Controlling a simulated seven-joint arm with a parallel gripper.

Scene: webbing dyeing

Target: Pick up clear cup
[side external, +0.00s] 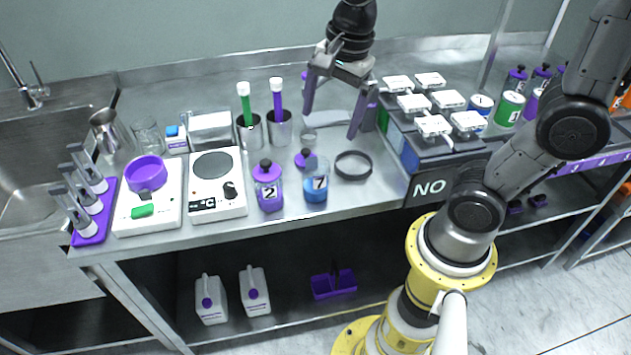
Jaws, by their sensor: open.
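My gripper (330,124) hangs open over the middle back of the steel bench, its two purple-grey fingers spread wide and nothing between them. A small, low clear cup (308,136) stands on the bench just below the left fingertip; whether they touch I cannot tell. A taller clear glass vessel (147,136) stands far to the left, beside a metal jug, well away from my gripper. Both clear things are faint against the steel.
Metal beakers (280,127) with green and purple tools stand left of my gripper. Jars 2 (268,189) and 7 (316,188) and a black ring (353,165) are in front. A rack with white-topped items (434,127) is close on the right.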

